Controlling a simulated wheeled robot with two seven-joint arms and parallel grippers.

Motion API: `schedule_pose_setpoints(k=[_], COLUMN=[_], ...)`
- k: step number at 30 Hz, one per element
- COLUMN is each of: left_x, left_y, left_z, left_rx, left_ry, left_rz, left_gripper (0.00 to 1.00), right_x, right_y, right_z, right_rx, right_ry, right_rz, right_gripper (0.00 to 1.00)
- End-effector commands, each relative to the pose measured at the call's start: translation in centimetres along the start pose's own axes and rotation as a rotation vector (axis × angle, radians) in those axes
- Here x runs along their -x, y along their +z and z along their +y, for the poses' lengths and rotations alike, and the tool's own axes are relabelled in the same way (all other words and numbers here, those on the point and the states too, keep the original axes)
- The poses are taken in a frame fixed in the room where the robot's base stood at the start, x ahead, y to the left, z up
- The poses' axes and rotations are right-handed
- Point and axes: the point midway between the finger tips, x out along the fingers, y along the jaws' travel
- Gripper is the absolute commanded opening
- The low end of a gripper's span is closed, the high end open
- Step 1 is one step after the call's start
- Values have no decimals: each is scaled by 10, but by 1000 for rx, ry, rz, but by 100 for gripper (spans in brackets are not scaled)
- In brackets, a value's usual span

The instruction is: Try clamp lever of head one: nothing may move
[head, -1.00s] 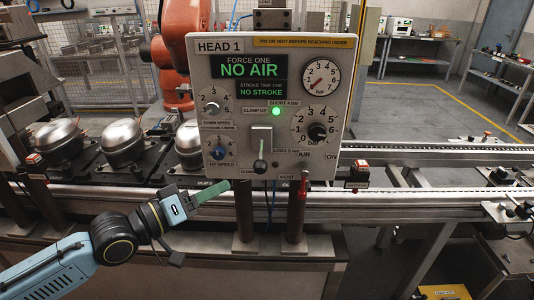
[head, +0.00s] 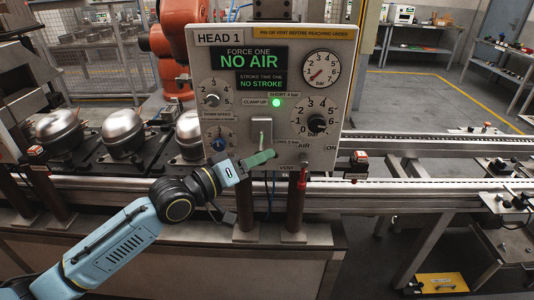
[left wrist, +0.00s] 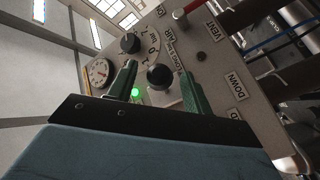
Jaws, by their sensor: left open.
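The HEAD 1 panel (head: 228,95) shows NO AIR and NO STROKE, with a green lamp (head: 277,102) lit beside CLAMP UP. The clamp lever's light plate (head: 262,126) is on the panel's lower middle. In the head view my left gripper (head: 266,147) is at the lever and covers most of it. In the left wrist view the lever's black ball knob (left wrist: 161,77) sits between the two green fingers of my open left gripper (left wrist: 158,68), with gaps at both sides. My right gripper is not in view.
A red vent handle (head: 302,178) hangs at the panel's lower right, close to my left gripper. The black air knob (head: 317,123) is above it. Silver compressors (head: 122,130) stand on pallets at left. Conveyor rails (head: 420,188) run behind the panel posts.

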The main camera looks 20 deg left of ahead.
Motion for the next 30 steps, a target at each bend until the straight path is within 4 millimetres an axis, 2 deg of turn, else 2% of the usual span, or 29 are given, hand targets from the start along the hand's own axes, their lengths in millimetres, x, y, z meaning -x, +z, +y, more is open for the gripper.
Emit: schedule_pose_setpoints(k=[3, 7, 18, 30], left_x=[-16, -26, -31, -31], left_y=[-1, 0, 0, 0], left_z=[0, 0, 0, 0], left_rx=[0, -2, -2, -2], left_ry=[1, 0, 0, 0], left_rz=[1, 1, -1, -1], left_gripper=[50, 50, 50, 0], right_x=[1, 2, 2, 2], right_y=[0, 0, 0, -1], right_z=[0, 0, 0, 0], right_rx=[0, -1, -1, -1], right_ry=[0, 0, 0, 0], right_rz=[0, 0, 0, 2], right_gripper=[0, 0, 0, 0])
